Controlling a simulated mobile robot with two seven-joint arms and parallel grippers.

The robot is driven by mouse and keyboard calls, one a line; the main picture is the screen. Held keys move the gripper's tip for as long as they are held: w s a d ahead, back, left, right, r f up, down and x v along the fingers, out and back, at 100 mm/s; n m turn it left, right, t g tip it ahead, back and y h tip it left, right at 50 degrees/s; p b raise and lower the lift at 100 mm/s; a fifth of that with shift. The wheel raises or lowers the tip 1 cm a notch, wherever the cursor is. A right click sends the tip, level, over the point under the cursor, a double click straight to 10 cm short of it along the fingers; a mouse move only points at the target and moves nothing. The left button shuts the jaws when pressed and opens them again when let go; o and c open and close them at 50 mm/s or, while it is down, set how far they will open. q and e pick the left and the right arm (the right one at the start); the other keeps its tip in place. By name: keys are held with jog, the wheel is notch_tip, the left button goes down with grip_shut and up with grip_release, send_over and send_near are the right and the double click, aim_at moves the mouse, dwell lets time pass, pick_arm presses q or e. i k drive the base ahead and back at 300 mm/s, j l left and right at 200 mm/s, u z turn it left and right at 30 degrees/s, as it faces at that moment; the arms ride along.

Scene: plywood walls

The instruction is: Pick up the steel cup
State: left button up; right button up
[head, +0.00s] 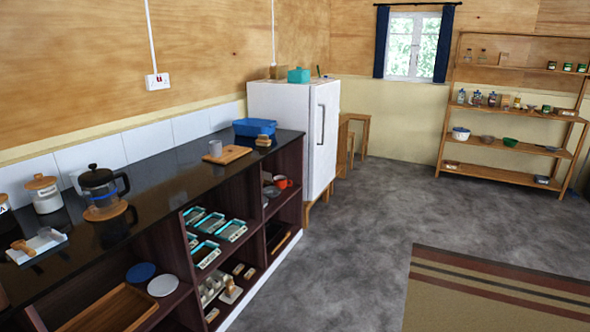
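A small grey metallic-looking cup (215,148) stands upright on the dark glossy countertop, toward its far end. It touches or stands just beside the left edge of a wooden board (235,154); I cannot tell which. It looks like the steel cup. Neither of my grippers shows in the head view.
A blue tub (254,127) stands behind the cup. A French press (101,191) and a lidded white canister (44,194) are nearer on the counter (160,174). A white fridge (294,135) stands past its end. The grey floor (350,255) right of the counter is clear.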

aim_at(215, 146)
jog(key=i, duration=1.4)
jog(key=i+l+u, duration=0.15)
jog(key=i, duration=0.3)
jog(key=i+u, duration=0.15)
jog(key=i, duration=0.3)
jog(key=i+l+u, duration=0.1)
jog(key=i+l, duration=0.15)
jog(key=i, duration=0.15)
jog(key=i+l+u, duration=0.15)
jog(key=i, duration=0.3)
